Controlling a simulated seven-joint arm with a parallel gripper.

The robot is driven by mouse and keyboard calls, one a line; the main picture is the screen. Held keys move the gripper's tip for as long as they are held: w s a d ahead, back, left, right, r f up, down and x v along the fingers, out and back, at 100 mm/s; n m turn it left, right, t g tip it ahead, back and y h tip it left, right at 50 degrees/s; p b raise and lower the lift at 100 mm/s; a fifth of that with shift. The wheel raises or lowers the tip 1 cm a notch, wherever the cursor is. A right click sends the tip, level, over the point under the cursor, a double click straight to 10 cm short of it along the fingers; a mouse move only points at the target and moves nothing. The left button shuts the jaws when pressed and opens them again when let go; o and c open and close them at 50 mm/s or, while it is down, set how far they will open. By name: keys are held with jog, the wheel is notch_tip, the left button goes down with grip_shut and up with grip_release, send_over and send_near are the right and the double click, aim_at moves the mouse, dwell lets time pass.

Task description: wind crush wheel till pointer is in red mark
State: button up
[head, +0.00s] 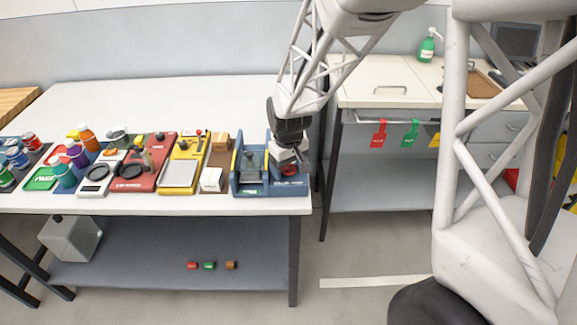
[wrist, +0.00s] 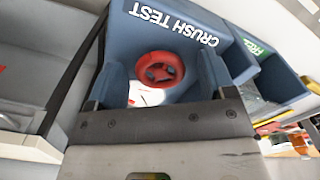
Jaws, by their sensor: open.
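The blue crush test station (head: 262,190) stands at the right end of the table. Its white "CRUSH TEST" lettering shows in the wrist view (wrist: 168,22). The red crush wheel (wrist: 160,69) is in the middle of the wrist view, and a bit of it shows in the head view (head: 289,170). A white dial face with some red (wrist: 146,96) is partly visible just below the wheel; I cannot make out the pointer. My gripper (wrist: 160,80) is open, its fingers to either side of the wheel in the picture. I cannot tell whether they touch it.
Left of the station stand a yellow station (head: 182,172), a red station (head: 140,180) and several bottles. A bench (head: 410,88) with hanging tags stands to the right, across a gap. The table's back (head: 180,100) is clear.

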aim_at(288, 168)
jog(key=shift+c, duration=0.3)
jog(key=c, duration=0.9)
jog(key=shift+o, duration=0.2)
jog(key=shift+m, duration=1.4)
jog(key=o, duration=0.9)
jog(key=shift+r, duration=3.9)
